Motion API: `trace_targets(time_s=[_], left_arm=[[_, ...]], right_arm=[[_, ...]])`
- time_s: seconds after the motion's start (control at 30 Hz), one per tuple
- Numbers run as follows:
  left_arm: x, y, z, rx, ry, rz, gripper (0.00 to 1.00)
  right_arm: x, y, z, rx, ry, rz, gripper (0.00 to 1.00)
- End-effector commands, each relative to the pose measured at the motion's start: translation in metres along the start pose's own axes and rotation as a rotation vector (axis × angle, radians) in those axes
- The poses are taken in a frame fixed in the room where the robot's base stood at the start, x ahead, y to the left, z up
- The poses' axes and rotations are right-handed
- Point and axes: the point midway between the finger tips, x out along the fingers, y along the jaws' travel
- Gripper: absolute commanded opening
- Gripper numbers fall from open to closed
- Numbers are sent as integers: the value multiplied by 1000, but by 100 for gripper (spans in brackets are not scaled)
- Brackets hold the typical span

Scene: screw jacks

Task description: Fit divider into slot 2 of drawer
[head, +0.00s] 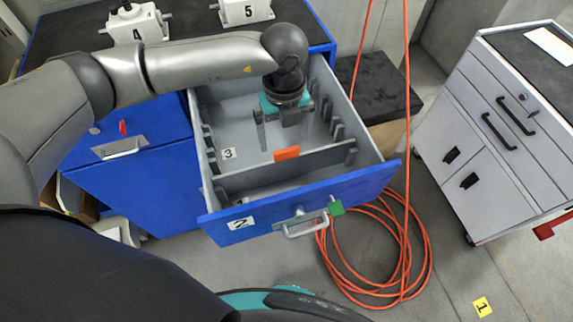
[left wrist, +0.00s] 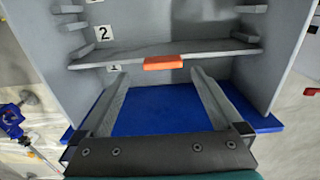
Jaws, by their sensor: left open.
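The grey divider (head: 270,173) stands across the open drawer (head: 330,184), with an orange tab (head: 287,153) on its top edge. The left wrist view also shows the divider (left wrist: 215,51). Its ends are by ribs on the side walls. Label 2 (left wrist: 104,32) is just behind it and a partly hidden label below it; I cannot tell how fully it is seated. My left gripper (head: 284,128) is open and empty, just behind and above the tab, fingers pointing down. The tab lies between the fingertips (left wrist: 160,72) in the wrist view, apart from them. My right gripper is not in view.
Label 3 (head: 228,153) is farther back in the drawer. White blocks 4 (head: 137,27) and 5 (head: 245,10) stand on the cabinet. An orange hose (head: 385,295) and a white cart (head: 495,130) are right.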

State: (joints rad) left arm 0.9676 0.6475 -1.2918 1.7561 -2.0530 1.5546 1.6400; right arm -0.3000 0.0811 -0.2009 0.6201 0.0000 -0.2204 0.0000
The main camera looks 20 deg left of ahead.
Motion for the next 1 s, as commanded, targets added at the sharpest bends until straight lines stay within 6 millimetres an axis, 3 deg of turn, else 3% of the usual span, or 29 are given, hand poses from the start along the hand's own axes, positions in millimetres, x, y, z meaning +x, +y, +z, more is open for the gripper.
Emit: trace_targets(time_s=[0.17, 0.5, 0.77, 1.0], left_arm=[[12, 0, 0, 1, 0, 1, 100], [56, -4, -1, 1, 2, 0, 100], [58, -4, -1, 2, 1, -1, 100], [58, -4, 0, 1, 1, -1, 74]], right_arm=[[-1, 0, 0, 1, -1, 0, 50], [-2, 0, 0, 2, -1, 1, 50], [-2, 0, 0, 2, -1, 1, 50], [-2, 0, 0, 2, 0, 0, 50]])
